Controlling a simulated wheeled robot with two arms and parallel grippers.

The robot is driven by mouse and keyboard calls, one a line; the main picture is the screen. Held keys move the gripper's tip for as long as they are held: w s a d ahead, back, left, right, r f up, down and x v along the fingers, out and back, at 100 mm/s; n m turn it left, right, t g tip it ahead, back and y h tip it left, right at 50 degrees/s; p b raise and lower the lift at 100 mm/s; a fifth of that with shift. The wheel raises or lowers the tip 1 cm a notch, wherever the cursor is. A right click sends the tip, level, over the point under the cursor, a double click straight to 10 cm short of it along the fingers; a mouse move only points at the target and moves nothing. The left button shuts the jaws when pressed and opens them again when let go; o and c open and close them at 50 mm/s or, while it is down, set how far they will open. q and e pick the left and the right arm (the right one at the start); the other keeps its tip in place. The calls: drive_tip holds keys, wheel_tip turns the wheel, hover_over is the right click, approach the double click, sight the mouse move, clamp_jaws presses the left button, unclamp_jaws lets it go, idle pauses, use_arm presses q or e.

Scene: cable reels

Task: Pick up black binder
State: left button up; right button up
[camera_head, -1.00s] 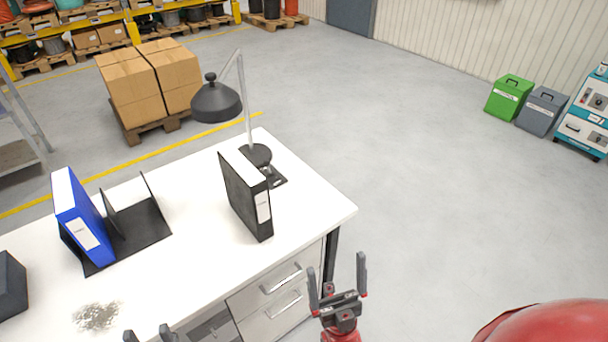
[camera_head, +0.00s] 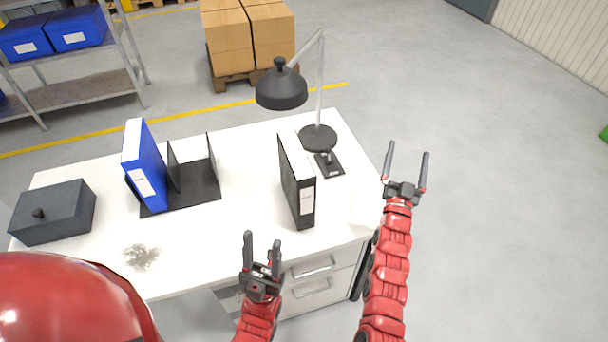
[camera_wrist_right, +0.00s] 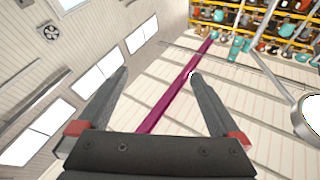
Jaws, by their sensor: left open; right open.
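The black binder (camera_head: 291,185) stands upright on the white desk (camera_head: 245,215), with a white label on its spine. My left gripper (camera_head: 262,247) is open and empty at the desk's front edge, left of and nearer than the binder. My right gripper (camera_head: 406,163) is open and empty, to the right of the binder past the desk's right edge. In the right wrist view its fingers (camera_wrist_right: 155,85) are spread with nothing between them. That view shows walls, ceiling and distant shelves, not the binder.
A black desk lamp (camera_head: 282,90) stands behind the binder, beside a small black item (camera_head: 329,164). A blue binder (camera_head: 145,167) stands in a black holder (camera_head: 193,200) to the left. A dark box (camera_head: 52,212) sits at the far left. Desk between holder and black binder is clear.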

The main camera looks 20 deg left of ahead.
drive_tip(key=w+a+r+n+g+y+p, duration=0.1)
drive_tip(key=w+a+r+g+y+p, duration=0.2)
drive_tip(key=w+a, duration=0.45)
drive_tip(key=s+a+r+n+g+y+p, duration=0.1)
drive_tip(key=a+n+g+y, duration=0.1)
drive_tip(key=a+g, duration=0.35)
drive_tip(key=s+a+r+n+g+y+p, duration=0.1)
drive_tip(key=a+n+g, duration=0.15)
drive_tip(key=a, duration=0.65)
drive_tip(key=n+g+h+p, duration=0.3)
drive_tip(key=n+g+p, duration=0.1)
drive_tip(key=g, duration=0.4)
approach(294, 156)
drive_tip(key=p+x, duration=0.4)
drive_tip(key=x, duration=0.6)
drive_tip(key=shift+f, duration=0.45)
drive_tip(key=shift+w+a+f+p, duration=0.1)
drive_tip(key=shift+w+f+p, duration=0.2)
drive_tip(key=shift+p, duration=0.2)
drive_tip(key=shift+w+d+b+x, duration=0.1)
drive_tip(key=shift+b+x, duration=0.2)
drive_tip(key=shift+x, duration=0.8)
drive_tip(key=shift+w+d+b+x, duration=0.15)
drive_tip(key=shift+b+x, duration=0.1)
drive_tip(key=shift+x, duration=0.85)
